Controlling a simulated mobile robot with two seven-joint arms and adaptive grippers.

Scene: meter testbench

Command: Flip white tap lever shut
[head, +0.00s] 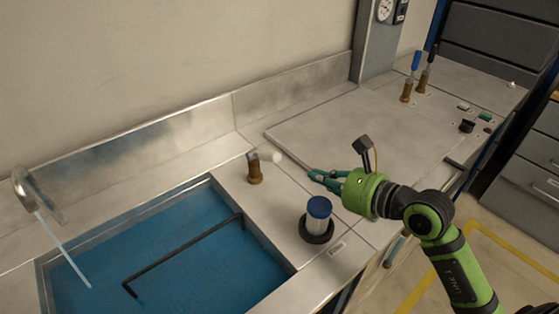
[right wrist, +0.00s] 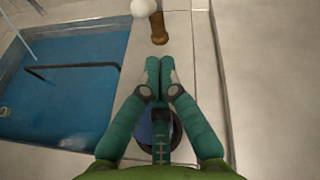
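The white tap lever (head: 268,156) sits on top of a brass valve (head: 255,174) beside the basin and points to the right in the head view. In the right wrist view its round white end (right wrist: 145,7) is at the top edge, with the brass body (right wrist: 158,30) just right of it. My right gripper (head: 312,175) is right of the lever in the head view, apart from it. In the right wrist view its teal fingertips (right wrist: 159,65) are together with nothing between them, pointing toward the valve. My left gripper is not in view.
A blue-water basin (head: 200,180) with a black bent rod (head: 180,255) lies left. A spout (head: 25,190) pours a pale stream. A blue-capped cup (head: 319,210) stands in front of the valve. Blue (head: 415,62) and black (head: 431,52) levers stand at the back right.

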